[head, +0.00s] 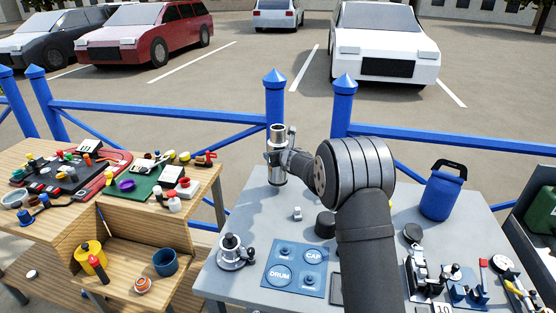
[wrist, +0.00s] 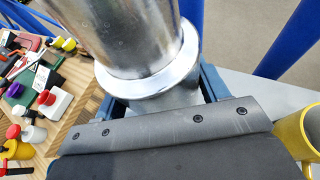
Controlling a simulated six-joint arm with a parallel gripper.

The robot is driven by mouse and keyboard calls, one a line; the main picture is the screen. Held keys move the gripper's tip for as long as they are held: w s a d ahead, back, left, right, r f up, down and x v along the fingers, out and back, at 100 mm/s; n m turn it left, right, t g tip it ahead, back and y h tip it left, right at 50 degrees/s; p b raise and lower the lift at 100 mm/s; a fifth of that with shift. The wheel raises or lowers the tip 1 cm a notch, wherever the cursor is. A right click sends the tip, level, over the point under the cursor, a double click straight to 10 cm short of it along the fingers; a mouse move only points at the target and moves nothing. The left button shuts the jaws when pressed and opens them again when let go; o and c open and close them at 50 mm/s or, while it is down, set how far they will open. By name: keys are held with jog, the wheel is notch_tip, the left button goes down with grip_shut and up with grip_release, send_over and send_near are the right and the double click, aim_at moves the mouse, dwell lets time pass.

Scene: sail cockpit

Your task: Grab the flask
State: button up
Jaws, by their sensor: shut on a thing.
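The flask (head: 278,148) is a shiny metal cylinder, upright near the back left edge of the grey table (head: 235,205) in the head view. My gripper (head: 284,160) reaches it from the right and is shut on it. In the wrist view the flask (wrist: 125,35) fills the upper middle, with a bright collar around its lower part. Blue finger parts show on both sides of it. I cannot tell whether its base touches the table.
A blue mat (head: 296,268) marked DRUM and CAP lies on the grey table, with a metal lidded piece (head: 232,252) left of it. A blue canister (head: 441,192) stands right. A blue railing (head: 180,111) runs behind. A cluttered wooden bench (head: 75,228) stands left.

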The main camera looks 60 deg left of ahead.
jog(key=w+d+r, duration=0.6)
jog(key=d+r, duration=0.1)
jog(key=d, duration=0.2)
jog(key=shift+w+d, duration=0.2)
jog(key=shift+w, duration=0.15)
jog(key=shift+r, duration=0.15)
dwell(2.9)
